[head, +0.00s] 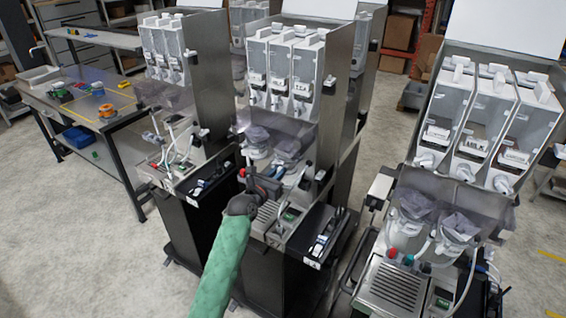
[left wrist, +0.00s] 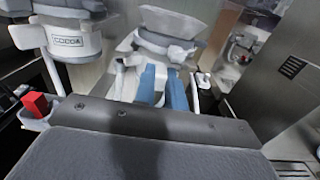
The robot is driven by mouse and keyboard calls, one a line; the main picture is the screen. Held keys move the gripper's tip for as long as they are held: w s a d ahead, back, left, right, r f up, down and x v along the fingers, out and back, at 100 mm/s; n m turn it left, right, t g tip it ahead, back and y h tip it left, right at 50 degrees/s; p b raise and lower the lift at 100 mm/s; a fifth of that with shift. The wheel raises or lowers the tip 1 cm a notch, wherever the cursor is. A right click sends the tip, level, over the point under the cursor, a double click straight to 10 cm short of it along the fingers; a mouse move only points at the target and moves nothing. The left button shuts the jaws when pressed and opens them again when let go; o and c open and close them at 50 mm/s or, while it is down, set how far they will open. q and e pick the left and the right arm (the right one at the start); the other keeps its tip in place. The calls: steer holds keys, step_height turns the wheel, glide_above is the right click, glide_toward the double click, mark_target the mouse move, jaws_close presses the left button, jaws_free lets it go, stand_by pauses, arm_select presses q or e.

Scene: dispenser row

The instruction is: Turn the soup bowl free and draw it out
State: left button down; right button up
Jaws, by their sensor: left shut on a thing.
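My left gripper (head: 262,186), on a green-sleeved arm, reaches into the middle dispenser. In the left wrist view its two blue fingers (left wrist: 163,88) are shut on the lower front of a white bowl (left wrist: 165,27), which I take for the soup bowl; no name shows on it. The bowl is upright under a grey collar and appears still in its place in the machine. In the head view the gripper and arm partly hide it. A second white bowl (left wrist: 78,47), labelled COCOA, sits to its left, apart from the fingers. My right gripper is not in view.
The middle dispenser has a steel side wall (head: 340,85) close on the right and a drip grille (head: 262,218) below. A red part (left wrist: 35,104) sits at the left. Similar dispensers stand on both sides. A workbench (head: 85,95) stands at the left.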

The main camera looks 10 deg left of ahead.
arm_select(q)
steer(key=shift+s, duration=0.15)
steer(key=shift+s+a+f, duration=0.2)
steer(key=shift+s+a, duration=0.5)
steer(key=shift+s, duration=0.2)
steer(key=shift+s+a, duration=0.1)
steer(key=shift+s, duration=0.05)
steer(key=shift+v, duration=2.3)
steer(key=shift+a+r, duration=0.1)
steer(key=v, duration=0.8)
steer(key=shift+s, duration=0.4)
stand_by(0.4)
steer(key=shift+a+r, duration=0.1)
